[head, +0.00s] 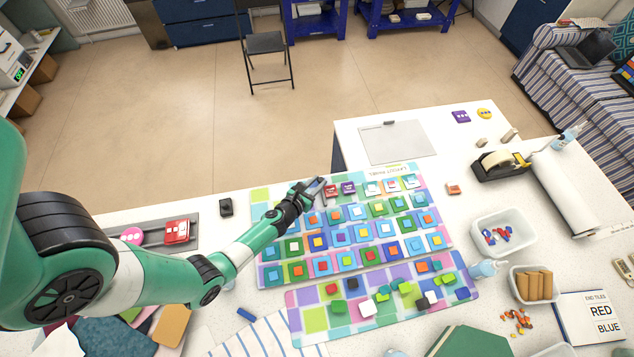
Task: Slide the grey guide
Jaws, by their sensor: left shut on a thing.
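My left gripper (318,187) reaches in from the left to the top left of the patterned layout panel (262,209). It is shut, with a small red tile (330,191) with pale marks at its fingertips; the fingers partly hide the contact. A purple tile (348,188) lies just right of it. I cannot tell for certain which thing is the grey guide. A dark grey tray (154,239) with a pink disc (132,235) and a red block (176,231) lies at the left. A light grey plate (397,142) lies beyond the panel. My right gripper is not in view.
Several coloured tiles fill the panel in rows. A second patterned mat (300,297) with loose pieces lies nearer. A tape dispenser (500,163), white bins (506,234) and a paper roll (567,192) stand at the right. A small black block (226,207) lies left of the panel.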

